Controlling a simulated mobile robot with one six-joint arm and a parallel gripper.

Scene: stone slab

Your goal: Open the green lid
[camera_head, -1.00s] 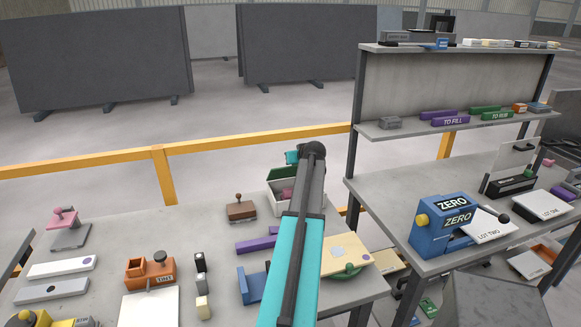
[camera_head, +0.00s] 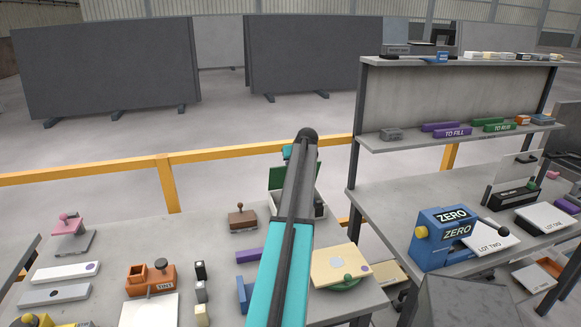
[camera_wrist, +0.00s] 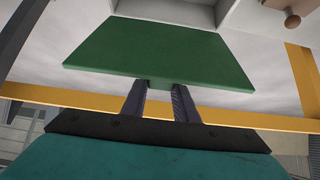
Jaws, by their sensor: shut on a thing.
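The green lid (camera_wrist: 160,50) fills the upper middle of the wrist view as a flat green panel. My gripper (camera_wrist: 161,88) is shut on its near edge, with both dark fingers meeting the edge. In the head view the green lid (camera_head: 280,177) stands raised, steeply tilted, over a pale box (camera_head: 273,207) at the back of the table. My arm covers the right part of the lid and most of the box. The fingertips are hidden in the head view. A pale box edge (camera_wrist: 165,8) shows at the top of the wrist view.
A brown stamp (camera_head: 242,219) stands left of the box. A purple block (camera_head: 247,255) and a beige board (camera_head: 341,264) lie nearer. A yellow rail (camera_head: 100,171) runs behind the table. A shelved workbench (camera_head: 450,165) stands to the right.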

